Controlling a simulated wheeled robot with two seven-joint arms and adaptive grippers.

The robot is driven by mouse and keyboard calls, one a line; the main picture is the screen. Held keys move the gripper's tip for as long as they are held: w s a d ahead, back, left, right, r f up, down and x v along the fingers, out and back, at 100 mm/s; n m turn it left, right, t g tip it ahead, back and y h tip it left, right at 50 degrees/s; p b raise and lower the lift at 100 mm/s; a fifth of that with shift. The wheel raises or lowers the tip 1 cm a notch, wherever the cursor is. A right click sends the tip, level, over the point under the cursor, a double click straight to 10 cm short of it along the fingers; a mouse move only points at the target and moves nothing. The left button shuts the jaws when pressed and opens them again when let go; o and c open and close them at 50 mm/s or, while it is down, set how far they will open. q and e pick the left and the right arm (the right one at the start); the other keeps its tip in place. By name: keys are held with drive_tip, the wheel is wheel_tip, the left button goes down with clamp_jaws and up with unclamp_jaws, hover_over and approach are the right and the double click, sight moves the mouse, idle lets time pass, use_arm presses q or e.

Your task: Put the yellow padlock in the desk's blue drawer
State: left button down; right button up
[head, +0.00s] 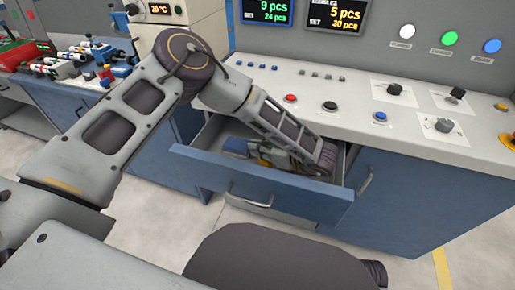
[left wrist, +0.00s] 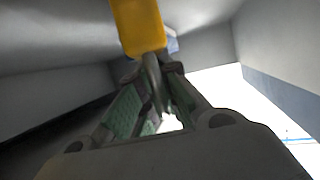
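The blue drawer (head: 255,190) of the desk is pulled open. My left arm reaches down into it from above, and my left gripper (head: 262,156) is inside. In the left wrist view the yellow padlock (left wrist: 139,27) is at the top, just beyond the fingertips. Its grey shackle (left wrist: 153,82) runs down between the fingers of my left gripper (left wrist: 152,75), which are closed on it. Whether the padlock touches the drawer floor I cannot tell. In the head view the padlock is mostly hidden by the arm. My right gripper is not in view.
A blue object (head: 237,146) lies at the drawer's left end, near the gripper. The desk top (head: 350,115) above carries buttons and knobs. The drawer's front panel and side walls stand close around my left gripper. A bench with colourful parts (head: 90,60) is at the left.

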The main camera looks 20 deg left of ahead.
use_arm(q)
drive_tip(key=shift+f, duration=0.15)
drive_tip(key=c, duration=2.1)
unclamp_jaws()
drive_tip(key=o, duration=0.5)
drive_tip(key=shift+c, duration=0.2)
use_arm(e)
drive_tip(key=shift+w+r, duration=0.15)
